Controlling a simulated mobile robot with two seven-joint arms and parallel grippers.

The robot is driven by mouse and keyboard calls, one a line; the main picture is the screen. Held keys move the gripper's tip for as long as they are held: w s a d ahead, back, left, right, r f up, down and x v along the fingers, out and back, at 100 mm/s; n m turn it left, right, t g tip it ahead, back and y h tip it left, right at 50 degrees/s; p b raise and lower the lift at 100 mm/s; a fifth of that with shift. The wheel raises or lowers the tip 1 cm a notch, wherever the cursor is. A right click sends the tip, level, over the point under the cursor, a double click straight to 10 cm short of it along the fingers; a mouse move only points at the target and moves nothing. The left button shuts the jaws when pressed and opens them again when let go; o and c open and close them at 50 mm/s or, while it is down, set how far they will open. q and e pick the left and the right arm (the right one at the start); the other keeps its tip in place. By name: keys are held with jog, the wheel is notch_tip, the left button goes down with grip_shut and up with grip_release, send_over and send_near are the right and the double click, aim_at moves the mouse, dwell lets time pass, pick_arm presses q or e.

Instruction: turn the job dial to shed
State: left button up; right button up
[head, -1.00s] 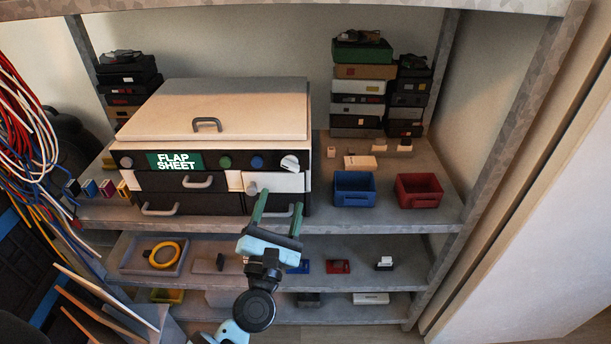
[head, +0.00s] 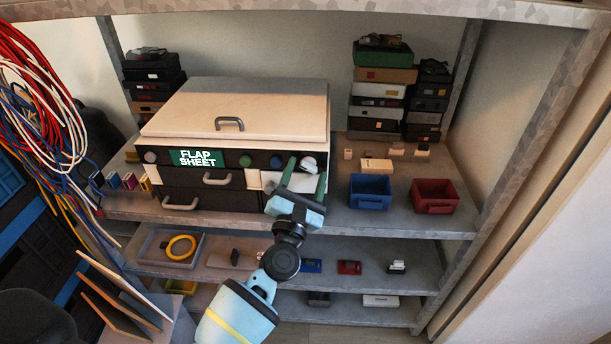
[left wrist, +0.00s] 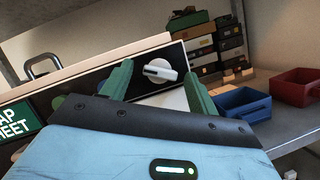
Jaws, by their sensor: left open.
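The job dial looks to be the white knob (head: 308,164) at the right end of the black front panel of the box. In the left wrist view the white dial (left wrist: 160,70) shows between and beyond my fingertips, with a light raised grip bar. My left gripper (head: 306,174) is open, its green fingers pointing at the panel around the dial's place. In the left wrist view the gripper (left wrist: 158,80) has nothing between its fingers; I cannot tell whether they touch the dial. Dial labels are too small to read. My right gripper is not in view.
The panel's green display (head: 199,158) reads FLAP SHEET. Green and blue knobs sit left of the dial (head: 276,161). Drawers with handles (head: 180,204) are below. A blue bin (head: 370,205) and red bin (head: 433,209) stand to the right. Loose cables (head: 45,100) hang at left.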

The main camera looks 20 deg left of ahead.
pick_arm(q)
jog(key=c, duration=1)
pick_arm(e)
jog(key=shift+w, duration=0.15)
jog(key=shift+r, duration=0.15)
